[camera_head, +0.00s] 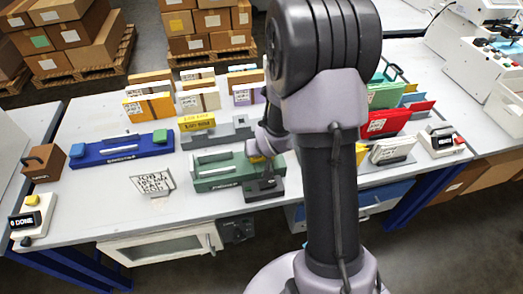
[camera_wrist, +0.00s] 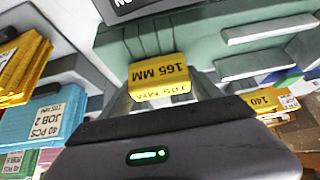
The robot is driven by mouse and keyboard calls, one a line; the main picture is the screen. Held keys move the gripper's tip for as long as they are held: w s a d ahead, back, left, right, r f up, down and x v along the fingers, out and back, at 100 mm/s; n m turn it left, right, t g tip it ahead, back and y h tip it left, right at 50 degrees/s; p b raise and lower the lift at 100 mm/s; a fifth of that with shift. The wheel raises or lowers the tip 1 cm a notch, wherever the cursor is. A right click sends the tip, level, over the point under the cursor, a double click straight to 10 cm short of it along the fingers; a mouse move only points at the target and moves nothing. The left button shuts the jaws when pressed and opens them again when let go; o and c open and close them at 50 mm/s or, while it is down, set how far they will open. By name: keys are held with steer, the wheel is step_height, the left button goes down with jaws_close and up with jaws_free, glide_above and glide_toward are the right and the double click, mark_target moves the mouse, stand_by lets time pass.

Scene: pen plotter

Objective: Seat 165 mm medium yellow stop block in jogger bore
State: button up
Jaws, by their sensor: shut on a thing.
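The yellow stop block (camera_wrist: 158,76) carries a "165 MM" label in the wrist view. My gripper (camera_wrist: 160,92) is shut on it, with a grey finger on each side. In the head view my gripper (camera_head: 262,158) is at the right end of the green jogger (camera_head: 222,170), and a bit of yellow (camera_head: 256,159) shows at its fingers. The green body of the jogger (camera_wrist: 195,52) is behind the block in the wrist view. The bore and the block's lower end are hidden, so I cannot tell whether they meet.
A black display box (camera_head: 264,188) stands in front of the jogger. A blue jogger (camera_head: 120,149) is to the left, near a job sign (camera_head: 153,183). Paper stacks (camera_head: 149,107) stand behind. A yellow "140" block (camera_wrist: 262,101) shows in the wrist view. The front-left table is mostly clear.

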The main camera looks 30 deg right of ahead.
steer(key=shift+f, duration=0.2)
steer(key=o, duration=1.5)
steer(key=p+v, duration=0.6)
steer(key=v, duration=1.1)
steer(key=shift+r, duration=0.25)
steer(key=shift+a, duration=0.1)
